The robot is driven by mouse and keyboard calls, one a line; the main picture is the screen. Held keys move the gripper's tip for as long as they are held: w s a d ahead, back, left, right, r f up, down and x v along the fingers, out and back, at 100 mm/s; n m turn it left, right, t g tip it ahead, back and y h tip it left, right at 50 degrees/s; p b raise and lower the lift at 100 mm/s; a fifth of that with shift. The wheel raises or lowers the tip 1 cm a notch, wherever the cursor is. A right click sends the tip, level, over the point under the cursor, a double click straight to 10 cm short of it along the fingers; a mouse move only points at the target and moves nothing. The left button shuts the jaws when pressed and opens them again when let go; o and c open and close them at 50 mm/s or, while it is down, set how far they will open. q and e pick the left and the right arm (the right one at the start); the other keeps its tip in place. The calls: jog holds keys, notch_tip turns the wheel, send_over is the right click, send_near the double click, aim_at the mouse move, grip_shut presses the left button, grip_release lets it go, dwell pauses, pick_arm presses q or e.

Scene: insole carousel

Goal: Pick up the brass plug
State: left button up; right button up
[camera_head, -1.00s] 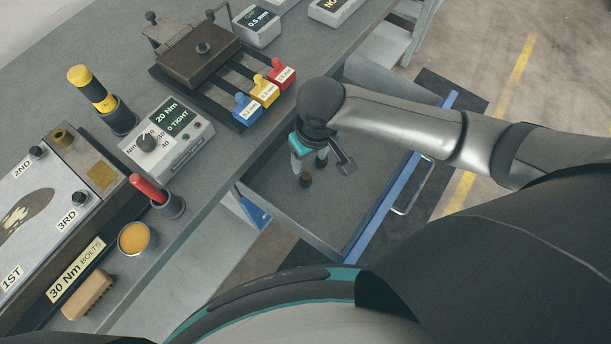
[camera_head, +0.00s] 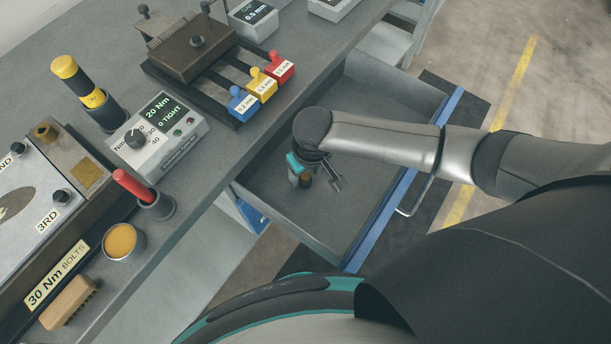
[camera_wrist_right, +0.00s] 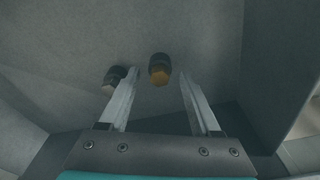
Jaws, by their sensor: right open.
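The brass plug (camera_head: 306,181) stands on the floor of the open drawer (camera_head: 345,225). In the right wrist view the plug (camera_wrist_right: 159,70) shows a brass-coloured face and a dark body, between the tips of my right gripper's fingers. My right gripper (camera_head: 313,181) is open and low in the drawer, partly hiding the plug in the head view. A gap shows on either side of the plug in the wrist view (camera_wrist_right: 157,82). My left gripper is not in view.
A second, dark plug-like piece (camera_wrist_right: 115,76) is close outside the left finger in the wrist view. The drawer wall (camera_wrist_right: 283,65) rises at the right there. The workbench (camera_head: 222,165) with a torque box (camera_head: 155,135) and coloured blocks is left of the drawer.

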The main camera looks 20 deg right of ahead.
aim_at(306, 176)
grip_shut()
dwell(0.3)
dwell(0.3)
notch_tip(306, 176, up, 20)
jog(key=p, duration=0.6)
jog(key=shift+p, duration=0.3)
